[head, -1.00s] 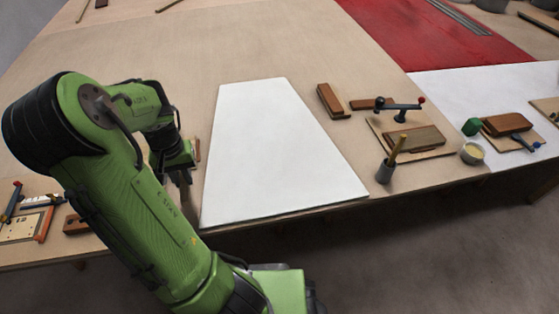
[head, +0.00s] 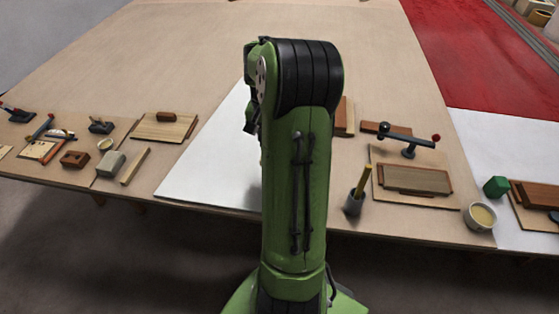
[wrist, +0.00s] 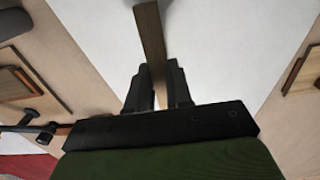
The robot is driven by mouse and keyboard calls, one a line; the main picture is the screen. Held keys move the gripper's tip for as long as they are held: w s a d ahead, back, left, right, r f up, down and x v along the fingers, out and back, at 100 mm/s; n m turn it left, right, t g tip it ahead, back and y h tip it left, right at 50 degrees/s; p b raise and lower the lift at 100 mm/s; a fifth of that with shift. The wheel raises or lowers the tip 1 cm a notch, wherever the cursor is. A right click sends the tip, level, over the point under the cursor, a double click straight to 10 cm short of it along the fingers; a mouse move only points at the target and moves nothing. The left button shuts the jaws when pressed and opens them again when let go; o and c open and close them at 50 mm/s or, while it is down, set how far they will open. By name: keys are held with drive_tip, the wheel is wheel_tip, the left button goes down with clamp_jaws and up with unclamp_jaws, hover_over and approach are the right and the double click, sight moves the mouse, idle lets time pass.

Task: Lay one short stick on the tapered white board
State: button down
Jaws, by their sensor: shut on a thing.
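The tapered white board (head: 215,160) lies on the wooden table in the head view, partly hidden behind my arm. It also fills the middle of the wrist view (wrist: 220,60). My gripper (wrist: 158,82) is shut on a short brown stick (wrist: 150,40) in the wrist view. The stick points away from the fingers, over the white board. I cannot tell whether it touches the board. My gripper and the held stick are hidden in the head view. Another light wooden stick (head: 134,166) lies on the table left of the board.
A grey block (head: 110,164), a brown block (head: 74,159) and a wooden panel (head: 163,127) lie left of the board. Right of it stand a dark cup (head: 353,204), a clamp (head: 408,141) and a pale bowl (head: 480,217). The table behind is largely clear.

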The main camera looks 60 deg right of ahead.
drive_tip(key=f+b, duration=0.1)
drive_tip(key=f, duration=0.2)
drive_tip(key=f+b, duration=0.1)
drive_tip(key=f, duration=0.2)
drive_tip(key=f+b, duration=0.1)
drive_tip(key=f, duration=0.3)
drive_tip(key=shift+w+a, duration=0.1)
drive_tip(key=shift+w, duration=0.15)
drive_tip(key=shift+f+b, duration=0.1)
drive_tip(key=shift+b, duration=0.25)
drive_tip(key=c, duration=1)
unclamp_jaws()
drive_tip(key=shift+c, duration=0.2)
